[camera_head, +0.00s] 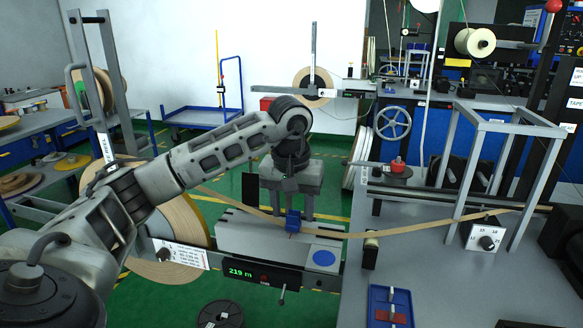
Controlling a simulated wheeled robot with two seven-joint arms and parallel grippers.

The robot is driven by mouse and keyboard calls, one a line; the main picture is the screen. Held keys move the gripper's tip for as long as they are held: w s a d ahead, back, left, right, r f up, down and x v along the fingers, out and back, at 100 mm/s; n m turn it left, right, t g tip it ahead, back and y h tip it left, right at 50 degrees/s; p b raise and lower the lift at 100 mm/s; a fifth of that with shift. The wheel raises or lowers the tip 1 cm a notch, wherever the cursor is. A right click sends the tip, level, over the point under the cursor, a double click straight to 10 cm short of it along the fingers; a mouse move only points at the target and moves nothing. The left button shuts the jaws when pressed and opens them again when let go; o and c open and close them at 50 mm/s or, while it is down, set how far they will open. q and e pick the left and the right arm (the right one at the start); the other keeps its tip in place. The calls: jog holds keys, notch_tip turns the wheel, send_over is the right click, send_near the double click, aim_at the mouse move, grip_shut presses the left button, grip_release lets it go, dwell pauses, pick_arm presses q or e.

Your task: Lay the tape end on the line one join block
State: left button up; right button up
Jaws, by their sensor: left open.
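The tan tape (400,231) runs as a long strip from a big reel (181,222) at the left, across a grey bench unit, to a metal frame at the right. A small dark blue piece (293,222) sits on the strip below my left gripper. My left gripper (293,210) points down, its two fingers apart on either side of the strip near the blue piece; contact cannot be told. A blue plate with a white strip and red parts (391,306) lies at the front; whether it is the join block is unclear. My right gripper is not in view.
The grey bench unit (260,240) has a green "219 m" display (241,273) and a blue disc (324,258). The metal frame (513,127) and a dial box (487,236) stand at the right. The grey table (450,290) has clear room near the front.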

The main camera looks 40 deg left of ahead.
pick_arm(q)
notch_tip(320, 180, up, 14)
jog(key=s+p, duration=0.1)
jog(key=p, duration=0.2)
jog(key=shift+s+d, duration=0.3)
jog(key=shift+d, duration=0.1)
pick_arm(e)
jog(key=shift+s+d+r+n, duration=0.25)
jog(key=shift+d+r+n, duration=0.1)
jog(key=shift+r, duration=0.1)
pick_arm(q)
jog(key=shift+f, duration=0.1)
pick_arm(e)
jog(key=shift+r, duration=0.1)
